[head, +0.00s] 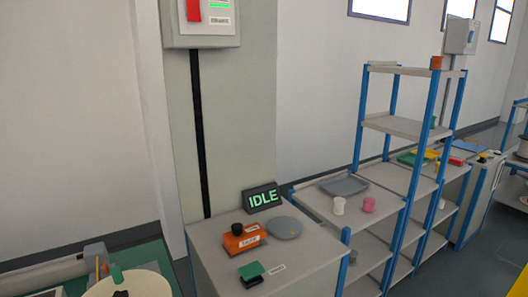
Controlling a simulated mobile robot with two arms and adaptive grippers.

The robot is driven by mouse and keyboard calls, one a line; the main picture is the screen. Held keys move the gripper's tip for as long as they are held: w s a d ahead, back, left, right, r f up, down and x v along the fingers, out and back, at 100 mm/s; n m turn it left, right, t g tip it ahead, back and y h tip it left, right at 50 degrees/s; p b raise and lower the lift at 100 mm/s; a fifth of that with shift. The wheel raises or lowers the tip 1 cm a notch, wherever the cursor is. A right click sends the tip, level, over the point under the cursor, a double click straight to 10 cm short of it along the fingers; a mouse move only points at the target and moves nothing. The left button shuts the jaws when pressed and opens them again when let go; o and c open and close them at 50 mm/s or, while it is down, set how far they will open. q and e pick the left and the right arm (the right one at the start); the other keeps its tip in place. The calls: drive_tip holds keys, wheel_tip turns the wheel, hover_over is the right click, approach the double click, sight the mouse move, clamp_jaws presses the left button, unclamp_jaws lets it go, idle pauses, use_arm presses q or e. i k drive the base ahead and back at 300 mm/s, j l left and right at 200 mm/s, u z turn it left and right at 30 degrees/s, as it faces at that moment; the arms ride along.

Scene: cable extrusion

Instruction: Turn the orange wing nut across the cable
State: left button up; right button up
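I cannot make out an orange wing nut for certain. At the lower left edge, a thin orange upright piece (98,268) stands beside a green peg (117,273) and a pale round disc (135,286), which is cut off by the frame. A dark piece lies on the disc; I cannot tell whether it is cable. Neither of my grippers is in view.
A grey cabinet (305,268) carries an orange box with a black knob (241,242), a green block (251,271), a grey round plate (284,228) and an "IDLE" display (262,198). Blue-framed shelves (398,125) stand at the right.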

sight(104, 268)
drive_tip(key=u, duration=1.4)
